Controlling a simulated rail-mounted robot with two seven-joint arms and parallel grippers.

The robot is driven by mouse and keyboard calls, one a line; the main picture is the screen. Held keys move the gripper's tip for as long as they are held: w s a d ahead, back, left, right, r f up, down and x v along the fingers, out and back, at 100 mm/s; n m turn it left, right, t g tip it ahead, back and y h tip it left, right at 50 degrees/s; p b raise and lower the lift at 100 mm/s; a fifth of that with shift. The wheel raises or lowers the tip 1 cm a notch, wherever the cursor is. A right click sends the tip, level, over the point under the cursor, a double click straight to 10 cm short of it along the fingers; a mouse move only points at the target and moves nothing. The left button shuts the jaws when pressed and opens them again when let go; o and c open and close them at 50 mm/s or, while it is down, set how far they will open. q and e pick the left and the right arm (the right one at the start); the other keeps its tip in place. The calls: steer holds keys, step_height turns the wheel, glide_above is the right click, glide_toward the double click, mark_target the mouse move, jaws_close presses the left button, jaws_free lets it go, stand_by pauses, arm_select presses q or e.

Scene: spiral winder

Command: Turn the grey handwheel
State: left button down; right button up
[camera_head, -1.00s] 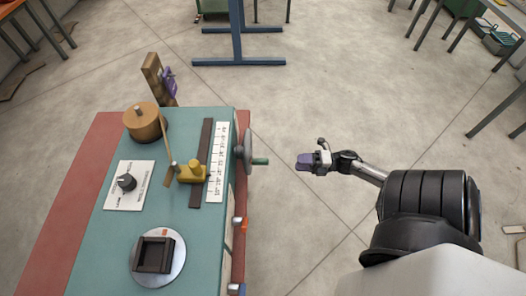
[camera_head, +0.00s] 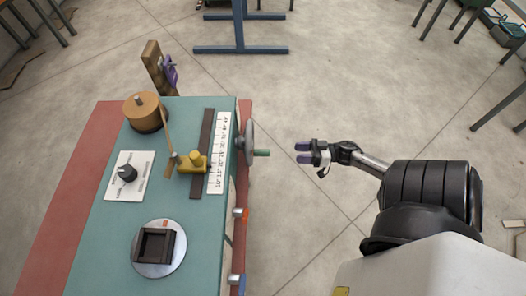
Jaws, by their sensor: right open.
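The grey handwheel (camera_head: 248,142) stands upright on the right side of the green-topped winder bench (camera_head: 100,240). Its green handle (camera_head: 262,153) sticks out to the right. My right gripper (camera_head: 302,152) is to the right of the handle, a short gap away, with its purple-tipped fingers pointing left toward it. The fingers are apart with nothing between them. My left gripper is not in view.
On the bench are a wooden spool (camera_head: 145,112), a yellow guide block (camera_head: 194,162), a white scale strip (camera_head: 219,155), a black knob (camera_head: 127,173) and a dark square holder (camera_head: 155,246). A blue stand (camera_head: 240,48) is farther back. The floor right of the bench is clear.

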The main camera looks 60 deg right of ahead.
mark_target(263, 152)
steer(key=x, duration=1.3)
steer(key=shift+w+a+b, duration=0.25)
steer(key=shift+w+b, duration=0.1)
steer(key=shift+b, duration=0.05)
jaws_close()
